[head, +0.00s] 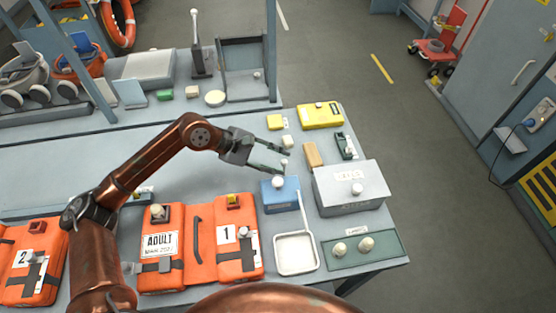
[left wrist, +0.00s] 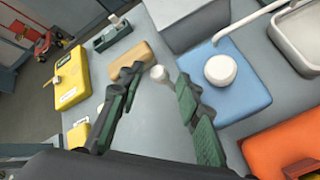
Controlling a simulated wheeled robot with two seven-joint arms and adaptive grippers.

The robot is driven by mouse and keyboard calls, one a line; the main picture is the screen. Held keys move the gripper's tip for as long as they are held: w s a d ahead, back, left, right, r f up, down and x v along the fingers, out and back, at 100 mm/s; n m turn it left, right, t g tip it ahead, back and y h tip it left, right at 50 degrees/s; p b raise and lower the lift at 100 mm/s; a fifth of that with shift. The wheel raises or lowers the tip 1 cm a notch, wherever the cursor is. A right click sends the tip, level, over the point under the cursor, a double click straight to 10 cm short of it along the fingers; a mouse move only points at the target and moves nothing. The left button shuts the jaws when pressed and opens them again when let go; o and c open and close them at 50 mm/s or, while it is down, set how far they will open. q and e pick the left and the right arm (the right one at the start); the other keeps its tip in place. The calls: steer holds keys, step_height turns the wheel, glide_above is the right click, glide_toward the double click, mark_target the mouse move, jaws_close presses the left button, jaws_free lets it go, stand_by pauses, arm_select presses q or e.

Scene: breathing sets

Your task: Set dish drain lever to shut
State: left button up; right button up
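A shallow white square dish (head: 296,254) lies at the front of the table; part of it shows at the top right of the left wrist view (left wrist: 300,38). A thin white rod (head: 305,212) runs from the dish's back side beside a blue block; I cannot tell whether it is the drain lever. My left gripper (head: 286,162) is open above the table, behind the blue block (head: 282,197) with its white round knob (head: 279,182). A small pale knob (left wrist: 158,72) shows between the spread fingertips, with gaps on both sides. My right gripper is not in view.
Orange packs (head: 182,270) lie left. A tan block (head: 314,154) and yellow case (head: 320,115) lie behind. The table's left middle is clear.

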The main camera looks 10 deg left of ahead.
arm_select(q)
steer(key=v, duration=1.1)
steer(key=shift+a+r, duration=0.25)
steer(key=shift+a, duration=0.05)
steer(key=shift+s, duration=0.15)
